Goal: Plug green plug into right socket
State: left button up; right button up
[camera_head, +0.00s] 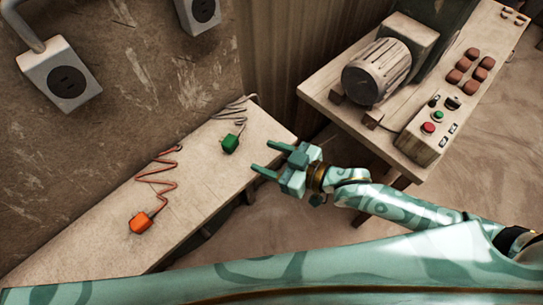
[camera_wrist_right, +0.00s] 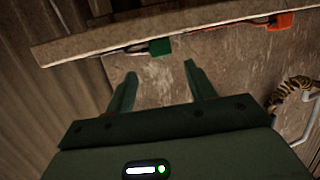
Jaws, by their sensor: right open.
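The green plug (camera_head: 230,143) lies on the bench at its far right end, with a dark coiled cord behind it. In the right wrist view the green plug (camera_wrist_right: 160,47) is just beyond the fingertips, roughly between them. My right gripper (camera_head: 261,157) is open and empty, to the right of the plug and apart from it. The right socket (camera_head: 203,9) is a grey box on the wall at the top, partly cut off by the frame. The left socket (camera_head: 68,84) is on the wall at the left. My left gripper is not in view.
An orange plug (camera_head: 141,222) with a coiled orange cord lies nearer on the bench (camera_head: 95,240); the orange plug also shows in the right wrist view (camera_wrist_right: 281,22). At the right a table bears a motor (camera_head: 377,71), a button box (camera_head: 428,132) and several red-brown blocks (camera_head: 462,64).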

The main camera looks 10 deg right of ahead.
aim_at(235, 146)
jog(key=shift+w+a+f+b, duration=0.2)
jog(key=shift+a+f+b, duration=0.05)
jog(key=shift+a+b, duration=0.1)
jog(key=b+x, duration=0.2)
jog(key=x, duration=0.2)
jog(key=shift+w+f, duration=0.1)
jog(key=shift+f, duration=0.05)
jog(key=b+x, duration=0.1)
jog(key=x, duration=0.2)
jog(key=shift+w+a, duration=0.1)
jog(key=shift+a, duration=0.1)
jog(key=shift+w+a, duration=0.4)
jog(key=shift+a, duration=0.1)
jog(key=shift+c, duration=0.3)
jog(key=c, duration=0.9)
jog(key=shift+o, duration=0.2)
jog(key=shift+c, duration=0.4)
